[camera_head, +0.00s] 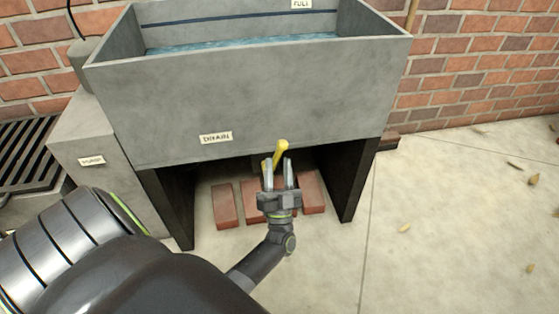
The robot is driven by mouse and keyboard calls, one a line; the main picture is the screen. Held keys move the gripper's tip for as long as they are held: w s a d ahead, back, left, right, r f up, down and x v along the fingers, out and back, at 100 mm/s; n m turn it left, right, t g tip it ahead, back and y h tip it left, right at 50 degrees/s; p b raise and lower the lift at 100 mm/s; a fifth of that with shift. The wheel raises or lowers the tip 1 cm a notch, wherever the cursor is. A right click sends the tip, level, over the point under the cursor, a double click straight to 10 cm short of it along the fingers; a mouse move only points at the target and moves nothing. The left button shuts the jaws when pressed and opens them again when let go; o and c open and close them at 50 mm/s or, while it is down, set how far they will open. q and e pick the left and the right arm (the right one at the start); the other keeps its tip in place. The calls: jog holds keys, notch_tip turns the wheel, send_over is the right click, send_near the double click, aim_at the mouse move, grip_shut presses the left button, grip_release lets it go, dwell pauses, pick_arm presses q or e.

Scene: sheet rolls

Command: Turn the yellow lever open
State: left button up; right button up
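The yellow lever (281,148) shows under the front edge of the grey concrete basin (270,95), tilted up and to the right. My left gripper (278,172) is at the lever, with its two fingers pointing up and away on either side of the lever's lower part. The fingers look apart, with a gap between them. I cannot tell whether they touch the lever. The lever's lower end and whatever it is mounted on are mostly hidden behind the gripper. My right gripper does not show.
Water (240,40) stands in the basin. Dark supports (360,180) flank the space beneath, where several red bricks (227,205) lie on the floor. A concrete block (110,150) and a floor grate (30,155) are at left. The floor at right is open, with scattered leaves.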

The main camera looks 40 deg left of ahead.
pick_arm(q)
jog(key=b+v, duration=0.1)
jog(key=v, duration=1.3)
jog(key=shift+w+r, duration=0.1)
